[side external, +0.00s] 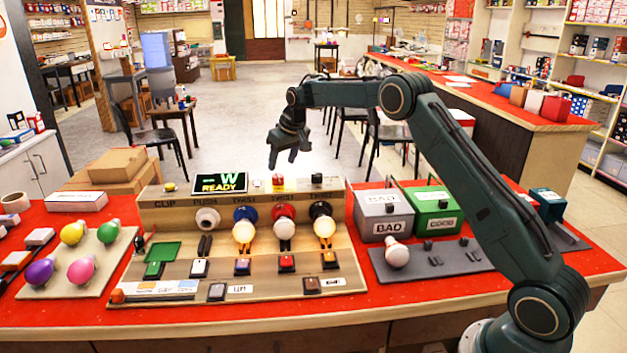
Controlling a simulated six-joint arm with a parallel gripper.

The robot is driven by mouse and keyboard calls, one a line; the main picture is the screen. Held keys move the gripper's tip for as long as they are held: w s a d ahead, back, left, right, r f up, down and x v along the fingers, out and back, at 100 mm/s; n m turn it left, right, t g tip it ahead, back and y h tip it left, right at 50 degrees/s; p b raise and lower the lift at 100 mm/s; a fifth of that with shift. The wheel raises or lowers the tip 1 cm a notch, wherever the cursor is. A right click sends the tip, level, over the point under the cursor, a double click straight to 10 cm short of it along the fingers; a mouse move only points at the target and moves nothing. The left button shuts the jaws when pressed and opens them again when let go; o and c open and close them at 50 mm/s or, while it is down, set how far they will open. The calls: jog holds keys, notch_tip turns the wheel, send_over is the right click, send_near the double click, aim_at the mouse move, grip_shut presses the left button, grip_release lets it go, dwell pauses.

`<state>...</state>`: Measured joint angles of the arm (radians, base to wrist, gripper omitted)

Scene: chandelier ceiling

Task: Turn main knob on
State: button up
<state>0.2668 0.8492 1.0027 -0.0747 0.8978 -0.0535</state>
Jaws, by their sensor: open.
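A wooden test panel (345,266) stands on the red counter, with a screen (221,183) reading "READY" at its top. No part carries a readable "main" label, so I cannot tell which is the main knob. Candidates are a small dark control (317,180) at the top right, a red control (278,182) left of it, and an orange round piece (117,295) at the lower left. My gripper (287,163) is open and empty, fingers down, in the air above or behind the panel's top edge. It touches nothing visible.
Bulbs stand in sockets on the panel. Loose coloured bulbs (74,232) lie on a board at left. A grey "BAD" bin (384,216) and a green bin (438,208) stand at right, behind a grey tray with a white bulb (397,252). Cardboard boxes (117,166) stand behind left.

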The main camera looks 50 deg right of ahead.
aim_at(279, 175)
jog(key=shift+x, duration=2.9)
jog(key=c, duration=1)
